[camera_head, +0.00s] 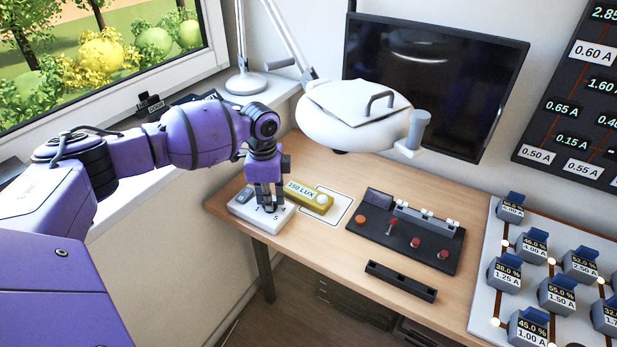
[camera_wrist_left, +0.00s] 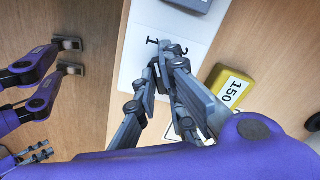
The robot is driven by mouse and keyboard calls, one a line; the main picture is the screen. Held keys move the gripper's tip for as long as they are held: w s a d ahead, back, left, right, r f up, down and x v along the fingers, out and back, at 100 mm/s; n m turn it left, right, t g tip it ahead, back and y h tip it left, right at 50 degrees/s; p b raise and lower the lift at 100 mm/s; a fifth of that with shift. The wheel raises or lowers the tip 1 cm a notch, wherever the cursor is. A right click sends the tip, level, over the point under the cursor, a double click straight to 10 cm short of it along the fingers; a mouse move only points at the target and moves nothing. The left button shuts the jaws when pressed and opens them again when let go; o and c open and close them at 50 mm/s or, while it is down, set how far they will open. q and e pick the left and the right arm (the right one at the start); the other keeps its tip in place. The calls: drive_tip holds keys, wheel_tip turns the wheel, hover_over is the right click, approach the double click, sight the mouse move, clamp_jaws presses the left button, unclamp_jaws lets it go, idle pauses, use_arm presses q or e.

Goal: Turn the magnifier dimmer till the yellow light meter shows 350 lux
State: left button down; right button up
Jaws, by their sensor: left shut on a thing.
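The magnifier dimmer is a white box (camera_head: 284,219) with a grey part (camera_head: 244,195) at its left end, on the left end of the desk. My left gripper (camera_head: 269,207) points straight down onto it, shut on the dimmer's knob, which the fingers mostly hide. In the left wrist view the gripper (camera_wrist_left: 165,52) closes over the white plate (camera_wrist_left: 140,75), between small dark marks. The yellow light meter (camera_head: 312,199) lies just right of the dimmer and reads 150 LUX. It also shows in the left wrist view (camera_wrist_left: 229,87). The white magnifier head (camera_head: 345,125) hangs above the desk.
A dark control panel (camera_head: 405,236) with red knobs and a lever lies to the right of the meter. A black strip (camera_head: 400,281) lies near the front edge. A monitor (camera_head: 436,80) stands behind. A board with labelled blocks (camera_head: 481,316) is at the right.

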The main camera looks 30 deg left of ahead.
idle(0.6)
use_arm(q)
drive_tip(key=shift+m+p, duration=0.3)
drive_tip(key=shift+m, duration=0.6)
use_arm(e)
drive_tip(key=shift+w+r, duration=0.2)
drive_tip(key=shift+r, duration=0.05)
use_arm(q)
drive_tip(key=shift+m, duration=1.1)
use_arm(e)
drive_tip(key=shift+w+r, duration=0.3)
drive_tip(key=shift+r, duration=0.2)
